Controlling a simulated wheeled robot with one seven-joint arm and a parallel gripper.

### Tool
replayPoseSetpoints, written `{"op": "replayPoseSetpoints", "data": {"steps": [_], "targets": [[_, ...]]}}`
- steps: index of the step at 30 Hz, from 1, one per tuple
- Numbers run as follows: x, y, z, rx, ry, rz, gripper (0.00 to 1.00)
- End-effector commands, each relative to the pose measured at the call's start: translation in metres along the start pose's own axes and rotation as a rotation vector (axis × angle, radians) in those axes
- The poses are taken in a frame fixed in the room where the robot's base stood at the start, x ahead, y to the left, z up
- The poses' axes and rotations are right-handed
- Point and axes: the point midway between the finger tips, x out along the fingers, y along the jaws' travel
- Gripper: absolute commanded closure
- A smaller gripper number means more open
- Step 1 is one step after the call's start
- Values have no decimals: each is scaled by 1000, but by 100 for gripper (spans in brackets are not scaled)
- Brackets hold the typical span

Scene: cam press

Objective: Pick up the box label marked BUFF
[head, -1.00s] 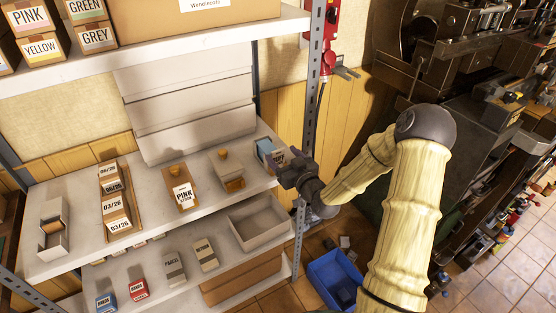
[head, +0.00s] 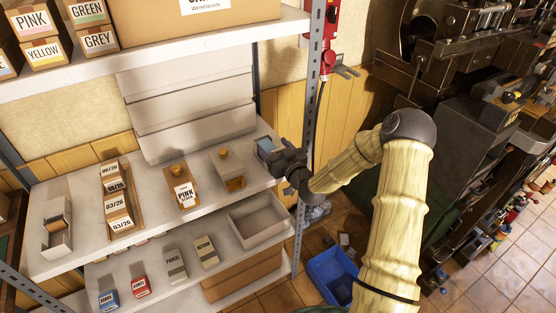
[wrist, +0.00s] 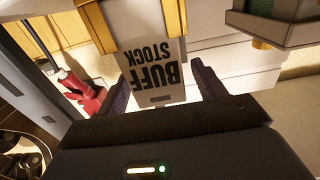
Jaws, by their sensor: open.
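The BUFF STOCK label (wrist: 150,72) is a white card with black print, upside down in the wrist view. My gripper (wrist: 160,82) is open, with one dark finger at each side of the label's lower part. Small gaps seem to show, and I cannot tell whether either finger touches it. The BUFF print cannot be read there.
An empty tray (head: 258,222) lies on the lower shelf. The metal shelf post (head: 308,120) rises close to my arm. A red fitting (wrist: 85,95) is nearby.

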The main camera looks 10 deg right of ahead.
Motion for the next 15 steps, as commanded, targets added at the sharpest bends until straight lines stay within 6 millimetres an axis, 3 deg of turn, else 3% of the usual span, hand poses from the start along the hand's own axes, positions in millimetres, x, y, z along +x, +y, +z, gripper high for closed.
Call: {"op": "replayPoseSetpoints", "data": {"steps": [6, 13, 15], "targets": [[0, 0, 0, 0, 0, 0, 31], [0, 0, 0, 0, 0, 0, 74], [0, 0, 0, 0, 0, 0, 78]]}}
